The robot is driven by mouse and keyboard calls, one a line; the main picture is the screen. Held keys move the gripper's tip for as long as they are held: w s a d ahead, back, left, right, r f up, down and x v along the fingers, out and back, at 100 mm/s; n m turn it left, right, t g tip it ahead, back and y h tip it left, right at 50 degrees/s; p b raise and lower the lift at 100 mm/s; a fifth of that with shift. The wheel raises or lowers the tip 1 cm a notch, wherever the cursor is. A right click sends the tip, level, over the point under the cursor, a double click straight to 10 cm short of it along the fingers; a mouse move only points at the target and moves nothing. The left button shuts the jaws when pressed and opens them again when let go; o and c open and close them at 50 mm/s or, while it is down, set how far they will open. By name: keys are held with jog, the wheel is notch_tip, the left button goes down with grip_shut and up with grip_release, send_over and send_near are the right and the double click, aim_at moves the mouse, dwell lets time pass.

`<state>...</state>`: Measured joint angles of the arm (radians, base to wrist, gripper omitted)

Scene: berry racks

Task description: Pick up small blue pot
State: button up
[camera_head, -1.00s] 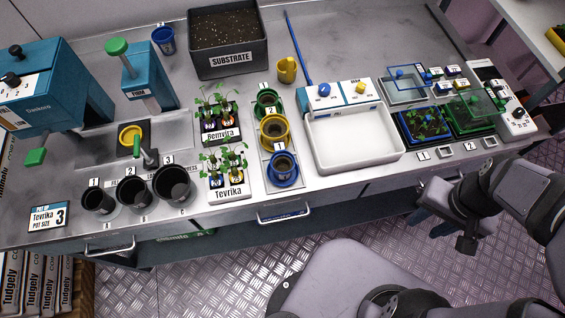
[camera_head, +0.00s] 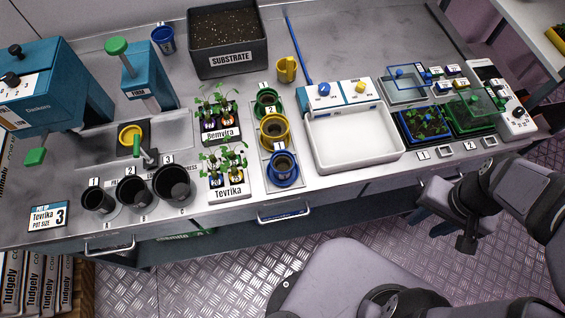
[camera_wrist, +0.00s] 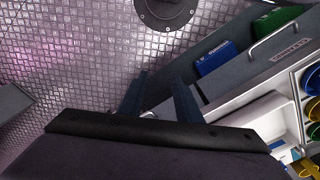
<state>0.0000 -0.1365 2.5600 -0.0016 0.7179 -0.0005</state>
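A blue pot (camera_head: 283,168) stands at the front of a white holder, in front of a yellow pot (camera_head: 274,131) and a green pot (camera_head: 267,102). A blue cup (camera_head: 163,40) stands apart at the back left; its label is too small to read. My gripper (camera_head: 443,228) is off the bench's front edge at the right, well away from both. In the wrist view its two fingers (camera_wrist: 160,82) are spread with nothing between them. The wrist view's right edge cuts off a blue pot (camera_wrist: 314,109) and a yellow pot (camera_wrist: 313,80).
A white tray (camera_head: 357,166) stands right of the pots. Plant trays labelled Bemvira and Tevrika (camera_head: 229,193) stand left of them, then several black pots (camera_head: 172,186). A substrate bin (camera_head: 231,72) is behind, with a yellow cup (camera_head: 287,69). The bench front has handles (camera_head: 284,216).

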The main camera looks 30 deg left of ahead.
jog(key=shift+o, duration=0.4)
jog(key=o, duration=0.7)
jog(key=shift+c, duration=0.2)
jog(key=shift+m, duration=0.6)
jog(key=a+r, duration=0.1)
jog(key=a, duration=0.7)
jog(key=w+a+r+b, duration=0.1)
jog(key=a, duration=0.7)
jog(key=w+a+r, duration=0.1)
jog(key=a+r, duration=0.1)
jog(key=a, duration=0.6)
jog(key=shift+a+r, duration=0.1)
jog(key=shift+a, duration=0.05)
jog(key=r, duration=0.2)
send_over(281, 164)
jog(key=s+d, duration=0.1)
jog(key=shift+m, duration=0.4)
jog(key=shift+s+f+p, duration=0.1)
jog(key=shift+f+p, duration=0.5)
jog(key=shift+f, duration=3.2)
